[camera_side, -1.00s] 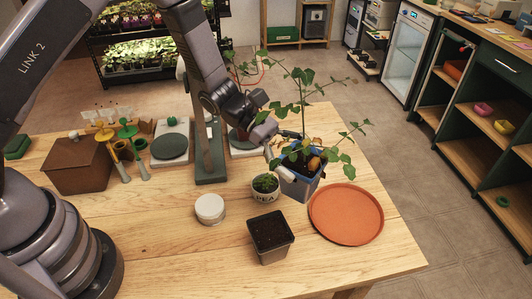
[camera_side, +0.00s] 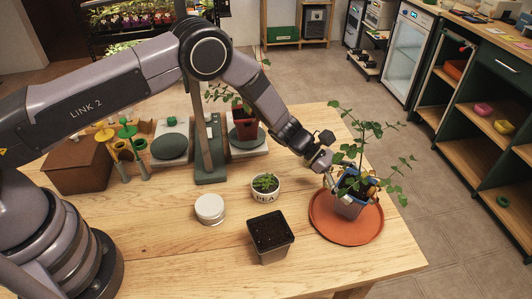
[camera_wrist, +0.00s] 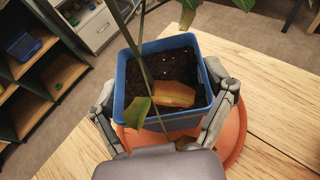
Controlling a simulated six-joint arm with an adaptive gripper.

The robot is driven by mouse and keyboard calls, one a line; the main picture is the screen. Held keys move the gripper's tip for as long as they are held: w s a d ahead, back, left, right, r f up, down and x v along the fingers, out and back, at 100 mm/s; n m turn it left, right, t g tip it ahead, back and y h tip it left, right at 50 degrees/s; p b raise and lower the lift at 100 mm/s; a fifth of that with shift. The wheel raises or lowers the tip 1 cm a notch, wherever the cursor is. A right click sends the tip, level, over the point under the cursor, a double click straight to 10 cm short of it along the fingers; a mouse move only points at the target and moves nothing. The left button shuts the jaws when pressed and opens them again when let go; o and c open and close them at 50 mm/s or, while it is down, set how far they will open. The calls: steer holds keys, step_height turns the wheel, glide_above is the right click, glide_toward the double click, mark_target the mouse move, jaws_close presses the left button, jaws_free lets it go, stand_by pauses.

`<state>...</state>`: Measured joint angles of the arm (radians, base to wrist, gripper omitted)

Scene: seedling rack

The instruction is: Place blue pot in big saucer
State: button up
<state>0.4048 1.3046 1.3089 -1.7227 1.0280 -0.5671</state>
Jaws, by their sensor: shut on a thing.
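The blue pot (camera_side: 347,204) holds dark soil and a tall leafy plant, and it is over the big terracotta saucer (camera_side: 330,228). My gripper (camera_side: 340,183) is shut on the pot near its rim. In the wrist view the blue pot (camera_wrist: 130,92) sits between my two fingers (camera_wrist: 163,122), with a yellow-brown leaf or chip on its soil. The saucer (camera_wrist: 232,150) shows below and around it there. The pot looks upright and inside the saucer's rim. I cannot tell whether its base touches the saucer.
A dark pot of soil (camera_side: 270,250), a small PEA pot (camera_side: 265,195) and a white jar (camera_side: 210,210) stand left of the saucer. A red pot (camera_side: 244,124) with a plant stands on a white scale behind. The table's right edge is close to the saucer.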

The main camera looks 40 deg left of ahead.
step_height(320, 180, down, 2)
steer(key=shift+f, duration=0.1)
steer(key=o, duration=1.1)
steer(key=v, duration=0.7)
steer(key=shift+a, duration=0.3)
